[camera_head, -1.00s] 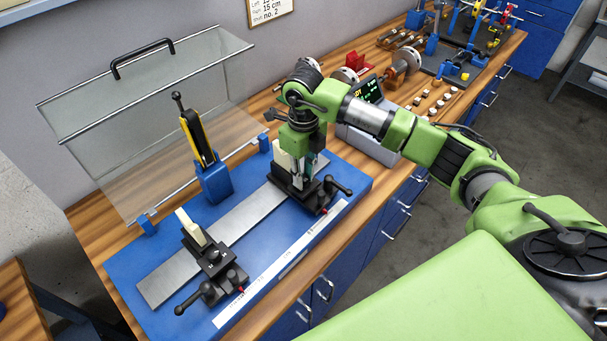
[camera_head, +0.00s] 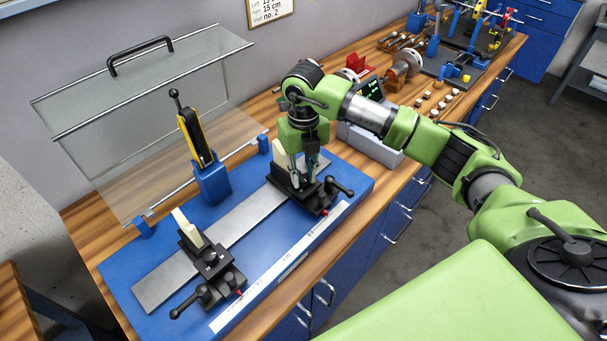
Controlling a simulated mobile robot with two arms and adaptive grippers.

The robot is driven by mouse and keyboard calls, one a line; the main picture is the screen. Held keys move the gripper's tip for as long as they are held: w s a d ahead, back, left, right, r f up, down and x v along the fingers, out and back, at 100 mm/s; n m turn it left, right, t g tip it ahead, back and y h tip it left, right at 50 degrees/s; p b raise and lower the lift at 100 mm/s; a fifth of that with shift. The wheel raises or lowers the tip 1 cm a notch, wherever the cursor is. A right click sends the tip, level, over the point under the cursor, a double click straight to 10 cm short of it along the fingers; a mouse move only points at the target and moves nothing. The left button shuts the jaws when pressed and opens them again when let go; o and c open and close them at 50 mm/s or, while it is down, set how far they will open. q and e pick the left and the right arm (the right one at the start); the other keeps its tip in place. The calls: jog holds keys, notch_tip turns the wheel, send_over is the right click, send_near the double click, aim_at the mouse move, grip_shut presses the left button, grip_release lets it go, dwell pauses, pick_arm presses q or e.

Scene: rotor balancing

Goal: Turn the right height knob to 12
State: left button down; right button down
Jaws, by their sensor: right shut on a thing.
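The right support (camera_head: 287,185) is a black block on the grey rail of the blue balancing base, with a pale upright piece (camera_head: 278,153) and a black side lever (camera_head: 340,188). My right gripper (camera_head: 303,174) points down over this support, its fingers shut on the right height knob. The knob is hidden between and behind the fingers, and its reading cannot be seen. The left support (camera_head: 208,256) stands further down the rail, with its own pale upright piece (camera_head: 187,227) and levers. My left gripper is not in view.
A clear hinged guard (camera_head: 150,95) with a black handle stands open behind the base. A blue and yellow post with a black lever (camera_head: 198,145) rises beside the rail.

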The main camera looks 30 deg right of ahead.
aim_at(303, 178)
jog(key=c, duration=1.8)
grip_release()
notch_tip(303, 178, up, 12)
